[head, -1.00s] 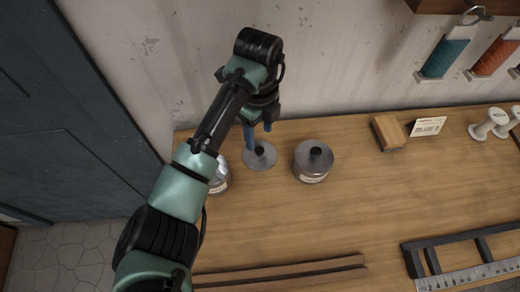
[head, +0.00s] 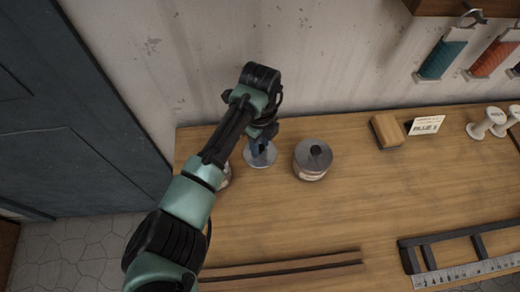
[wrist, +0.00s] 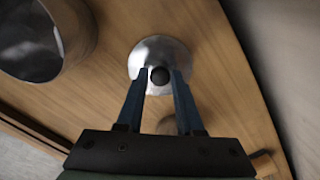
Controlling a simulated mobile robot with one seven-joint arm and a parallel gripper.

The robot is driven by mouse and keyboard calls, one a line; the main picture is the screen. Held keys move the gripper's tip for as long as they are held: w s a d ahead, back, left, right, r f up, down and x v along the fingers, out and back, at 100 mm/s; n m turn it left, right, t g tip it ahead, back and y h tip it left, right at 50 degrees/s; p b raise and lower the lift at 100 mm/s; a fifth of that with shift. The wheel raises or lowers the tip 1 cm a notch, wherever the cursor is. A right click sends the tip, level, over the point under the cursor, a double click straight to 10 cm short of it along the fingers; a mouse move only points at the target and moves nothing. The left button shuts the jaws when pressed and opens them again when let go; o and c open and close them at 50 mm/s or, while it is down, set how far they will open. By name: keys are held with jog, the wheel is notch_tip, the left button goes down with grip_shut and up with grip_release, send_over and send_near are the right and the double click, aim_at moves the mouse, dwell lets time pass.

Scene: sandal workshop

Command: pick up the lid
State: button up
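The lid is a round grey metal disc (head: 261,158) lying flat on the wooden bench near its back left. In the wrist view the lid (wrist: 148,52) shows its dark round knob (wrist: 159,76). My gripper (head: 262,143) is low over the lid, pointing down. In the wrist view its two blue fingers (wrist: 160,82) stand open on either side of the knob, with narrow gaps showing. An open metal tin (wrist: 62,45) stands beside the lid; in the head view it is mostly hidden behind my arm.
A second tin (head: 311,168), with its knobbed lid on, stands just right of the lid. A wooden block (head: 387,130), a small card (head: 426,125) and white spools (head: 487,123) are farther right. Wooden strips (head: 290,270) lie in front. The middle of the bench (head: 380,190) is clear.

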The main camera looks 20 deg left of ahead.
grip_shut()
